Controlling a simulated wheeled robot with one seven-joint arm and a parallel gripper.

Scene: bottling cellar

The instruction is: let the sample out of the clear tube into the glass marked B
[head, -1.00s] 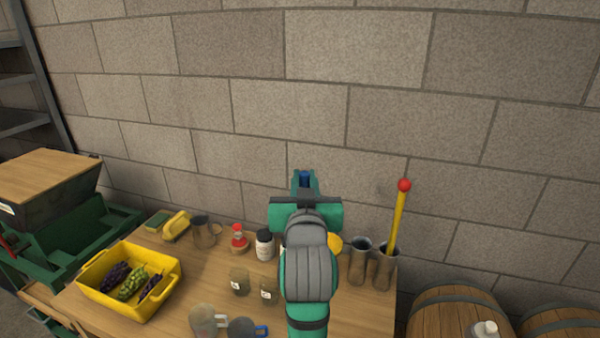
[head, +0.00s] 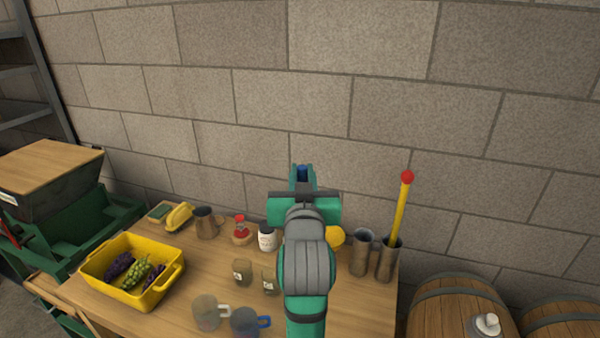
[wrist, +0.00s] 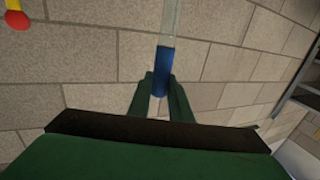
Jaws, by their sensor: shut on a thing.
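My gripper (head: 302,174) is raised over the back of the table, in front of the wall. In the wrist view my gripper (wrist: 160,85) is shut on the clear tube (wrist: 168,25) at its blue part (wrist: 161,72). The clear part runs out of the top of that view. In the head view only a bit of blue shows between the fingers. Two small labelled glasses, one on the left (head: 243,271) and one on the right (head: 268,281), stand on the table left of my arm. Their marks are too small to read.
Barrels (head: 455,305) stand at right. The block wall is close behind.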

